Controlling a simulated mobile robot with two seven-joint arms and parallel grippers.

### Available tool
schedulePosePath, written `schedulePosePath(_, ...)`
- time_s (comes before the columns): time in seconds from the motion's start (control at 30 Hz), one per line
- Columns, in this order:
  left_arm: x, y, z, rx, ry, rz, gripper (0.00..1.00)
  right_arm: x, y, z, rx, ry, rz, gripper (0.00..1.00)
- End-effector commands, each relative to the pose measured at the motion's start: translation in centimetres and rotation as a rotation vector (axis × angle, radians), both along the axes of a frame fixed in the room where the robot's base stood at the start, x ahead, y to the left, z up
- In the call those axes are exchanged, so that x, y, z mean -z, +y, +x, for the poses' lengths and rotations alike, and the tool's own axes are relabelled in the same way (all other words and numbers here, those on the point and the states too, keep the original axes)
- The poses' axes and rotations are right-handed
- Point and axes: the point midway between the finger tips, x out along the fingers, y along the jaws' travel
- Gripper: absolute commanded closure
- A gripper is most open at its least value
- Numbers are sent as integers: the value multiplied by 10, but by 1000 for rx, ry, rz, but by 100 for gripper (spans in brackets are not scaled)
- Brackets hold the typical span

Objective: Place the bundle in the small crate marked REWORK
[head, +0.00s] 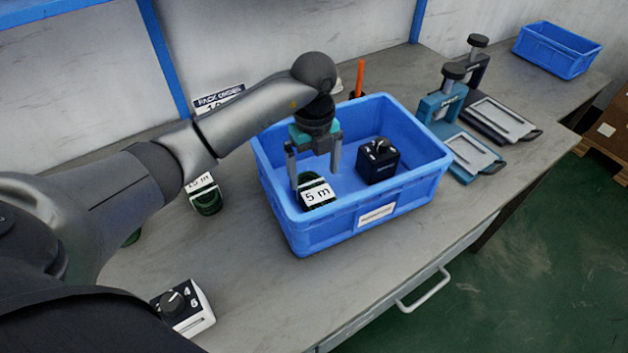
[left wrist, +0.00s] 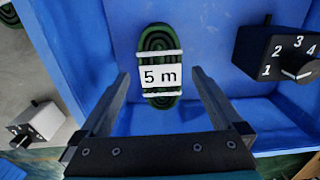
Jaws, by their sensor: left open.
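A green cable bundle (head: 315,193) with a white "5 m" tag is inside the large blue crate (head: 300,237), near its front left. The bundle also shows in the left wrist view (left wrist: 160,97), lying between the lines of the two fingers with a gap on each side. My left gripper (head: 314,172) is open over it, fingers pointing down into the crate. The label on this crate's front is too small to read. A smaller-looking blue crate (head: 556,52) stands at the far right, with no label visible. My right gripper is not in view.
A black dial box (head: 378,161) sits in the large crate, right of the bundle. Another tagged green bundle (head: 205,196) and a white dial box (head: 184,307) are on the bench (head: 250,290). Two clamp fixtures (head: 460,130) stand between the crates. The bench front is mostly clear.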

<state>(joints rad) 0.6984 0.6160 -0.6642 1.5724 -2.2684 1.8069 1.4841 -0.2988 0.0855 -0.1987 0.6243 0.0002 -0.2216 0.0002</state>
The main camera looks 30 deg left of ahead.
Motion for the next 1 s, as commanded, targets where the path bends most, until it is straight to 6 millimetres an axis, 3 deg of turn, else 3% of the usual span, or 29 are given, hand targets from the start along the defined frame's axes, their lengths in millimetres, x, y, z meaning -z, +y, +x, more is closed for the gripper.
schedulePosePath(0.1,-27,1,1,1,-3,1,0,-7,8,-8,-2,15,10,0)
schedulePosePath(0.3,-50,0,0,0,-2,1,0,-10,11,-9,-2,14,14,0)
schedulePosePath(1.0,-54,0,0,-1,1,1,0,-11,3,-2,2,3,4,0)
